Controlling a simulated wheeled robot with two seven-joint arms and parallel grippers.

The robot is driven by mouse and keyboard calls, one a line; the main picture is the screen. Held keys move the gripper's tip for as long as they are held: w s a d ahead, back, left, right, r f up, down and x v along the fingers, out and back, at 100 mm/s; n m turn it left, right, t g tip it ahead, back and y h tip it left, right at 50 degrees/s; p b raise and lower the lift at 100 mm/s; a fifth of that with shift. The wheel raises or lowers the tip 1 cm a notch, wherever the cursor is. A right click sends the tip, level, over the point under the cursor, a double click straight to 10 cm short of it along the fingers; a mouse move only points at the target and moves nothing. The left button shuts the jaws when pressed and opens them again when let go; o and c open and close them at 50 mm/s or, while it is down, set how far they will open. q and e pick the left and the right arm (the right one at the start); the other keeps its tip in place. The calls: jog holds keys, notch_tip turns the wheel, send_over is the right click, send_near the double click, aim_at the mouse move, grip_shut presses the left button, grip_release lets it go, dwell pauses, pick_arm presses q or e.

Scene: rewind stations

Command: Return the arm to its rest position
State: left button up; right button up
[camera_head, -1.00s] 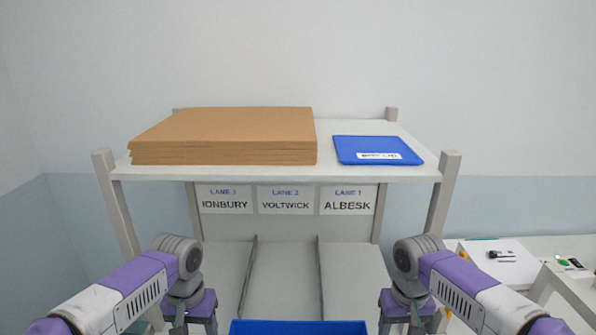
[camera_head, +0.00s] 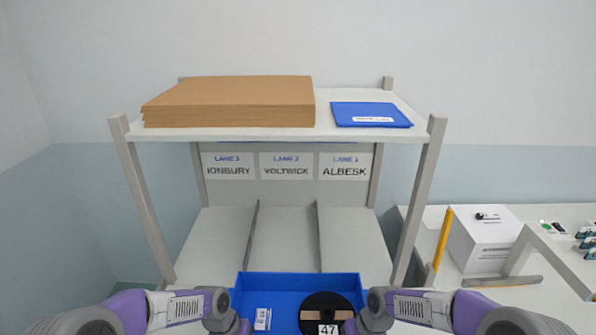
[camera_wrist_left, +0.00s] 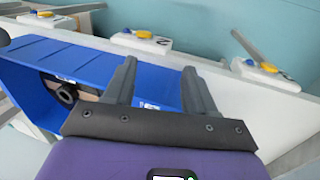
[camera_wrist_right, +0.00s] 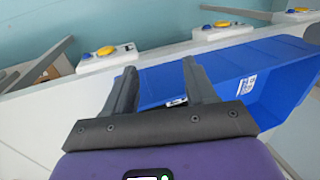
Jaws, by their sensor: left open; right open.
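A blue bin (camera_head: 300,281) stands in front of the lanes at the bottom of the head view. It holds a black reel (camera_head: 325,304) labelled 47 and a small white-labelled item (camera_head: 263,319). My left gripper (camera_wrist_left: 160,72) is at the bin's left side. Its fingers are spread, with the bin's blue wall behind and between them. My right gripper (camera_wrist_right: 160,70) is at the bin's right side, also open, with blue bin wall beyond its fingers. Neither holds anything that I can see. Whether the fingers touch the bin, I cannot tell.
A rack has three lanes under signs, including ALBESK (camera_head: 345,172). Its top shelf (camera_head: 322,115) carries brown cardboard sheets (camera_head: 235,102) and a blue labelled folder or tray (camera_head: 370,114). A side table with a white box (camera_head: 487,240) stands at the right. Buttons (camera_wrist_right: 107,51) line a pale ledge.

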pick_arm(q)
jog(key=s+d+f+n+h, duration=0.1)
jog(key=s+d+f+n, duration=0.25)
jog(key=s+f, duration=1.4)
pick_arm(e)
jog(key=s+a+f+m+y, duration=0.1)
jog(key=s+a+f+m, duration=0.25)
jog(key=s+f, duration=1.4)
pick_arm(q)
notch_tip(320, 180, down, 12)
jog(key=w+b, duration=0.1)
jog(key=b, duration=0.9)
jog(key=shift+w+d+t, duration=0.15)
jog(key=shift+d+t, duration=0.2)
jog(key=shift+t, duration=0.05)
pick_arm(e)
notch_tip(320, 180, down, 12)
jog(key=w, duration=0.1)
jog(key=shift+w+a+t, duration=0.15)
jog(key=shift+t, duration=0.25)
pick_arm(q)
jog(key=shift+r+m, duration=0.1)
jog(key=shift+m, duration=0.15)
pick_arm(e)
jog(key=shift+n, duration=0.25)
